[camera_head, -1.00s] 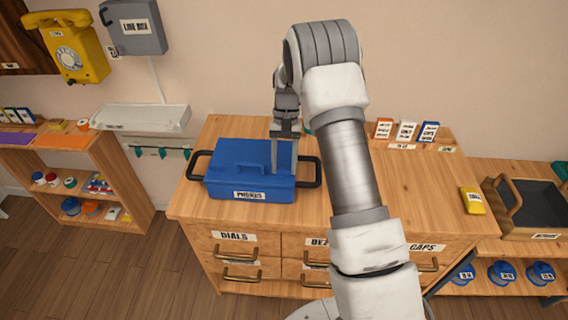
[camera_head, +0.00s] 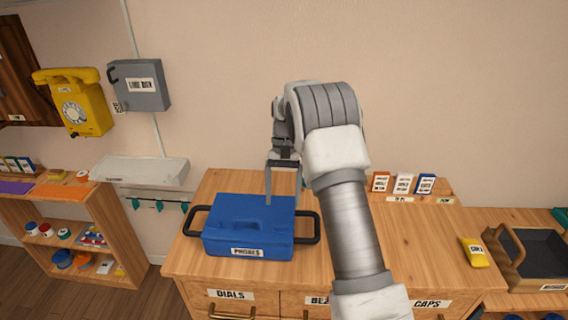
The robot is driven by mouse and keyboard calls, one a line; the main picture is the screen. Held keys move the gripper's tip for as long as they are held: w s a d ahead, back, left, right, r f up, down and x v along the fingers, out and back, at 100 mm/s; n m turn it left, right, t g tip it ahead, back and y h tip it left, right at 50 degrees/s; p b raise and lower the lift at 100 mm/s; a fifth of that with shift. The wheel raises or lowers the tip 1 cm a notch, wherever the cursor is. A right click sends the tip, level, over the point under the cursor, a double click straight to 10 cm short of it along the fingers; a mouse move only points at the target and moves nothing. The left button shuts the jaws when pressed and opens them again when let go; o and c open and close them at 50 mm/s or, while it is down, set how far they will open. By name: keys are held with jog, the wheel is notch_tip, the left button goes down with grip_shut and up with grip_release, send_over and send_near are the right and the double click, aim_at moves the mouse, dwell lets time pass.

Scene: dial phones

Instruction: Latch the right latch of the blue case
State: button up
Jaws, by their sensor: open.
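The blue case (camera_head: 225,241) stands on the wooden cabinet top, lid down, with a "PHONES" label on its front. A black loop (camera_head: 307,228) sticks out at its right end and another (camera_head: 196,221) at its left end. I cannot make out from this view which part is the right latch or how it stands. My gripper (camera_head: 283,198) points down at the right back part of the case lid. Its fingers are apart with nothing seen between them. I cannot tell whether the fingertips touch the case. My arm hides the area right of the case.
Small labelled cards (camera_head: 403,184) stand at the back right of the cabinet. A yellow packet (camera_head: 474,252) lies near its right edge, beside a dark tray (camera_head: 535,255). A yellow phone (camera_head: 78,102) and a grey box (camera_head: 140,85) hang on the wall at left.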

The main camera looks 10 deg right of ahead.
jog(key=p+v, duration=0.1)
jog(key=v, duration=0.9)
jog(key=shift+r, duration=0.1)
